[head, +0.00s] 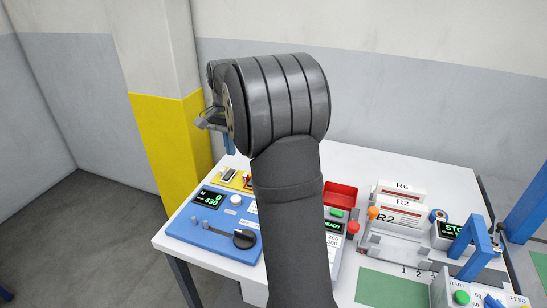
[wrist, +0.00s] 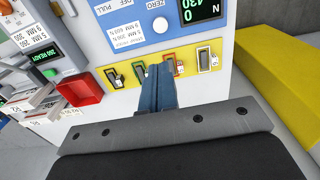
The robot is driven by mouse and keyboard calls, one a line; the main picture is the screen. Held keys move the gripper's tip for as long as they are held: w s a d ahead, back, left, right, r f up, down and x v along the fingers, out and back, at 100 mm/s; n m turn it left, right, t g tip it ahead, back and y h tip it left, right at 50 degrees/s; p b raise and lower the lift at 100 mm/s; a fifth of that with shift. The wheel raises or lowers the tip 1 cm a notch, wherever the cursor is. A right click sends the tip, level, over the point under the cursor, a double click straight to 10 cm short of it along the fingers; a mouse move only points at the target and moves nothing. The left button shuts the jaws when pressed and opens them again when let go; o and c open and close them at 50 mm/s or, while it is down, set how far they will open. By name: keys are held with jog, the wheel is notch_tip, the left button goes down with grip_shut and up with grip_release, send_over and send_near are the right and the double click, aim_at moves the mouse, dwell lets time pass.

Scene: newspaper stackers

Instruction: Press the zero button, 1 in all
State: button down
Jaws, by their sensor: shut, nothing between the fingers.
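The zero button is a round white button (head: 236,199) on the blue panel (head: 188,238) at the left of the table. In the wrist view it is a pale disc (wrist: 160,25) under the word ZERO, beside a dark display (wrist: 200,10) showing 430 and 0. The display also shows in the head view (head: 208,200). My gripper (head: 229,146) is shut and empty, raised above the table's back left. In the wrist view its blue fingers (wrist: 157,72) point toward the panel, overlapping the yellow strip, apart from the button in the picture. Contact with anything cannot be told.
A yellow strip (wrist: 124,76) with several small slots or switches borders the panel. A black knob (head: 244,238) stands on the panel. A red tray (head: 340,194), a green button (head: 337,213) and labelled white stacks (head: 400,210) lie to the right. A yellow-painted column (head: 170,140) stands behind.

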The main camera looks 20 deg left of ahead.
aim_at(233, 200)
notch_tip(233, 200, down, 7)
jog(key=s+n+t+h, duration=0.1)
jog(key=n+t+h, duration=0.1)
jog(key=n+t, duration=0.3)
jog(key=shift+s+a+t+h, duration=0.15)
jog(key=shift+s+t+h, duration=0.2)
jog(key=shift+t, duration=1.65)
jog(key=shift+f, duration=4.4)
jog(key=shift+f, duration=0.4)
